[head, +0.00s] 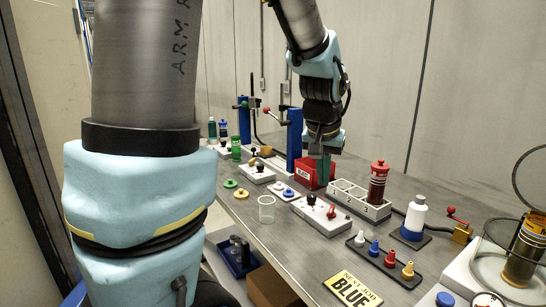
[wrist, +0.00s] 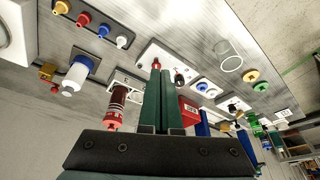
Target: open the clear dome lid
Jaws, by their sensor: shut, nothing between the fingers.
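The clear dome lid (head: 533,180) is at the right edge in the head view, cut off by the frame. Its dark-rimmed round outline stands raised and tilted above a white base unit (head: 462,275). A dark can with a yellow label (head: 524,250) stands on the base, with a second dark ring around it. My gripper (head: 319,172) is shut and empty over the middle of the bench, far left of the lid. Its dark green fingers (wrist: 164,85) are together in the wrist view. I cannot make out the lid in the wrist view.
A grey rack with a dark red bottle (head: 377,185), a white bottle (head: 414,217) and a tray of coloured nozzles (head: 384,262) stand between my gripper and the lid. A red box (head: 311,172) is beside my gripper. A "NEXT JOB BLUE" sign (head: 352,291) lies in front.

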